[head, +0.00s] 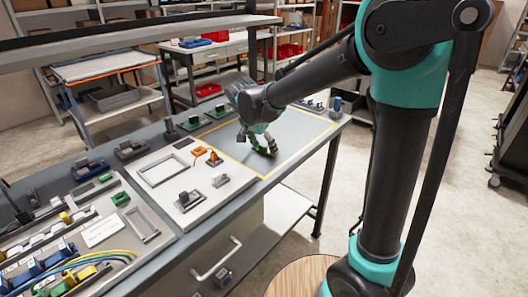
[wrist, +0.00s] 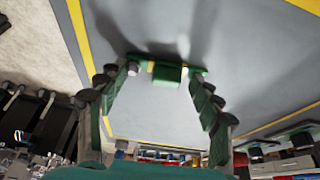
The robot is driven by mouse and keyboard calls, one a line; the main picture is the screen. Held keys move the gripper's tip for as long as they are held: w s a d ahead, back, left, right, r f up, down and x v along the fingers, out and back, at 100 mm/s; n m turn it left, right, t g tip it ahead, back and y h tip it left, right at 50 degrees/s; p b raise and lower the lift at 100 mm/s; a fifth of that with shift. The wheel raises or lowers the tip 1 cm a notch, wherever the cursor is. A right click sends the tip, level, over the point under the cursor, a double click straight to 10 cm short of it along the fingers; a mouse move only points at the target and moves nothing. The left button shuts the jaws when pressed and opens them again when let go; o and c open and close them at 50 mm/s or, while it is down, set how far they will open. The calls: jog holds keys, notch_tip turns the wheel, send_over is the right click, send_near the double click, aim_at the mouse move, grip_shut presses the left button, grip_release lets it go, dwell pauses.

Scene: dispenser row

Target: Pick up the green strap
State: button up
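The green strap (head: 264,151) lies on the grey bench top inside the yellow-lined area in the head view. In the wrist view the strap (wrist: 167,75) is a thin green band with a raised green block at its middle. My gripper (head: 262,143) points down at it. In the wrist view my gripper (wrist: 163,73) has its two fingers spread wide, one on each side of the block, with gaps to it. The band's ends reach to or past the fingertips. I cannot tell whether the tips touch the band.
A white board (head: 152,196) with an orange part (head: 198,151) and small fixtures lies left of the yellow-lined area. Small green-based devices (head: 191,124) stand along the back edge. The grey surface around the strap is clear.

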aim_at(263, 147)
jog(key=shift+c, duration=1.1)
jog(key=shift+a+r, duration=0.1)
jog(key=shift+r, duration=0.2)
jog(key=c, duration=0.4)
notch_tip(263, 147, up, 19)
jog(key=shift+r, duration=0.15)
jog(key=shift+c, duration=0.3)
jog(key=shift+r, duration=1.1)
jog(key=shift+r, duration=1.4)
